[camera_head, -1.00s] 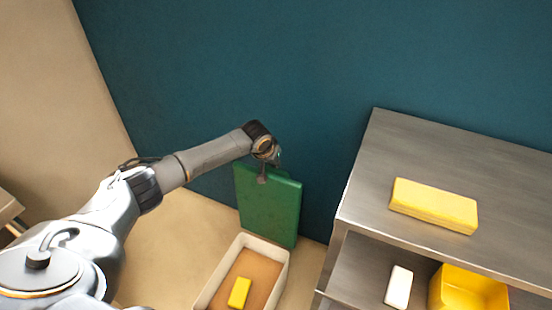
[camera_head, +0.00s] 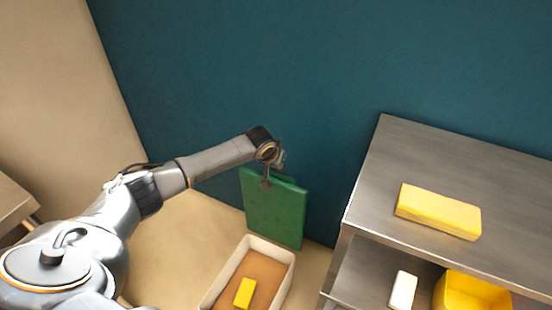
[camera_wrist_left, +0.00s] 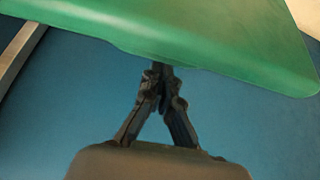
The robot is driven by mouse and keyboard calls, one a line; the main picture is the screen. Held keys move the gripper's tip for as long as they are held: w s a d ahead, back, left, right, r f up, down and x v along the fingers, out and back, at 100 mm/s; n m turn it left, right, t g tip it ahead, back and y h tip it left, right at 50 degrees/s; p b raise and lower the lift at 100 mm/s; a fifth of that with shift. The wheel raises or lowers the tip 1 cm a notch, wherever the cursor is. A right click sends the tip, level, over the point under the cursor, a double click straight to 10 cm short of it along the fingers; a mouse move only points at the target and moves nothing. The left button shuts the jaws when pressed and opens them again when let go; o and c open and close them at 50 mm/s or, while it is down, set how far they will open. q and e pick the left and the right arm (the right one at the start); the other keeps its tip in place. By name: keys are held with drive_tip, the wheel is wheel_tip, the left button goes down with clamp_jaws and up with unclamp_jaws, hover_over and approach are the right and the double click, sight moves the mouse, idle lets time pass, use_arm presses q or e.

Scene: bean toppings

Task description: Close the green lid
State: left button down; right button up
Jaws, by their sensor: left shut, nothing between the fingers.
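The green lid (camera_head: 274,212) stands upright and open at the back end of a cream box (camera_head: 240,254) with a brown inside, in the head view. My left gripper (camera_head: 273,179) is at the lid's top edge. In the left wrist view, the left gripper (camera_wrist_left: 159,72) is shut and empty, its fingertips at the edge of the green lid (camera_wrist_left: 190,35). I cannot tell whether they touch it. My right gripper is not in view.
A yellow block (camera_head: 244,292) lies in the box. To the right, a metal shelf unit (camera_head: 420,160) holds a long yellow block (camera_head: 438,211) on top. A white block (camera_head: 402,290) and a yellow bin (camera_head: 472,292) are on its lower level. A dark teal wall (camera_head: 250,70) stands behind.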

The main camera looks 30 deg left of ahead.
use_arm(q)
drive_tip(key=v, duration=1)
drive_tip(key=shift+s+r, duration=0.2)
